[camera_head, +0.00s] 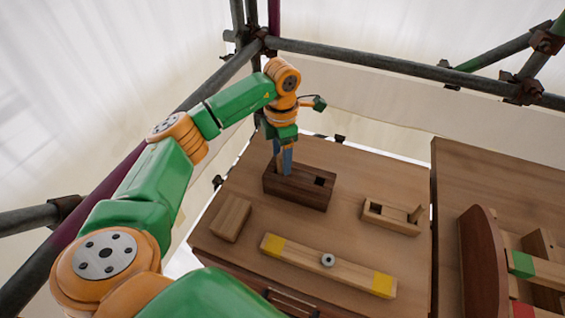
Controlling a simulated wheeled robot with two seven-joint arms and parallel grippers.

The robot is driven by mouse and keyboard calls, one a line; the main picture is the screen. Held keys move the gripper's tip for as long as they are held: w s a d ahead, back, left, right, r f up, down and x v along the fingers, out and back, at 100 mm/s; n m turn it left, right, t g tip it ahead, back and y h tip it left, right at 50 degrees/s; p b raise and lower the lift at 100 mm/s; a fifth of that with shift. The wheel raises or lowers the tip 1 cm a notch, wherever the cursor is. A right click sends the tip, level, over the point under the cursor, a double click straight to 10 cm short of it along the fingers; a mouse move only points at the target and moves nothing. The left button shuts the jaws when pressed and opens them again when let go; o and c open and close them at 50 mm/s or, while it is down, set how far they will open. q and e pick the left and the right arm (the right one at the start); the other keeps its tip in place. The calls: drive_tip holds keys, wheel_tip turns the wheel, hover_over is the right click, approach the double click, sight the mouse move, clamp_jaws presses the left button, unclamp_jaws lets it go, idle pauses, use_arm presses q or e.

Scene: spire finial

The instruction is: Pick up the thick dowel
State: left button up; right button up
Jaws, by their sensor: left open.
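My left gripper (284,168) points down over the left part of a dark brown block (299,187) on the wooden table. Its blue finger reaches down to the block's top. A slim brown piece shows beside the finger, but I cannot tell whether it is the thick dowel; the jaws hide most of that spot. The jaws are open. A square hole shows in the block's top, right of the gripper. A smaller pale block (391,218) to the right has a dark hole and a short peg (416,213) at its right end. My right gripper is not in view.
A plain wooden block (231,218) lies at left. A long bar with yellow ends (310,259) and a grey ring (328,260) lies in front. A second table (490,180) at right holds a curved brown piece (482,262). Scaffold pipes (390,64) run behind.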

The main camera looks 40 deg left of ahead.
use_arm(q)
drive_tip(key=shift+f, duration=0.6)
drive_tip(key=shift+r, duration=0.1)
drive_tip(key=shift+c, duration=1.3)
clamp_jaws()
drive_tip(key=shift+r, duration=0.35)
wheel_tip(320, 180, up, 9)
drive_tip(key=shift+r+b, duration=0.15)
drive_tip(key=shift+b, duration=0.3)
